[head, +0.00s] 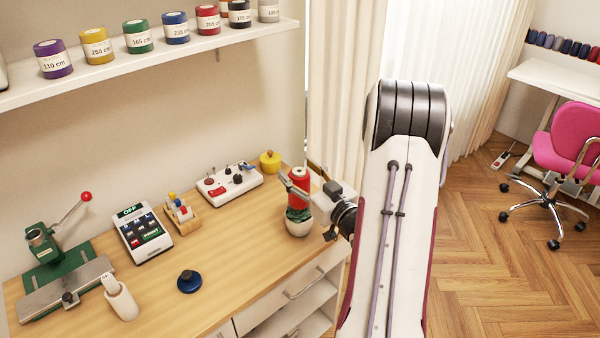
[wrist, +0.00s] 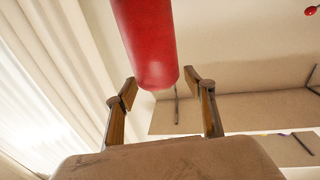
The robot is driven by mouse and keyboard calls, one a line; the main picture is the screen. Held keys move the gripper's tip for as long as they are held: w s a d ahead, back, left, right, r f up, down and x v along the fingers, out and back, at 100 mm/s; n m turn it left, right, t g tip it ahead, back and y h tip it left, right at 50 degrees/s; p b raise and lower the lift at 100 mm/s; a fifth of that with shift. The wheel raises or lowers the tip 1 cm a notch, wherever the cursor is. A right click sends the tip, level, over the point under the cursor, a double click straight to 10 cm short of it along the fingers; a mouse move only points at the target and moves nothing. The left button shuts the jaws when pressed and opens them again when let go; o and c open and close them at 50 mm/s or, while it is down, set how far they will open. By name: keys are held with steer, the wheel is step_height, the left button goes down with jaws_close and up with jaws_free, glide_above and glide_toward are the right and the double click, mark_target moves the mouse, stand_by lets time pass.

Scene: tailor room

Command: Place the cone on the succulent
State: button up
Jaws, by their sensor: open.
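The red cone (head: 299,181) stands upright at the right end of the wooden table, directly above the succulent (head: 298,213). The succulent's dark green leaves show under the cone, in a round white pot (head: 298,227). The cone's lower part appears to meet the leaves, though the exact contact is hard to tell. My gripper (wrist: 160,83) is open, reaching in from the right at the cone's height. In the wrist view the red cone (wrist: 146,40) shows between and beyond the two spread fingertips, with no clear grip on it. The succulent is not visible in the wrist view.
Left of the succulent are a white control box (head: 230,183), a yellow knobbed weight (head: 270,163), a wooden holder (head: 181,214), a label device (head: 143,234), a blue knob (head: 189,281) and a green press (head: 62,272). The table's front edge is close to the pot.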

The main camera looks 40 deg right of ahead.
steer(key=shift+r, duration=0.1)
steer(key=s+a, duration=0.1)
steer(key=s, duration=1.1)
steer(key=shift+a, duration=0.3)
steer(key=shift+w, duration=0.1)
stand_by(0.5)
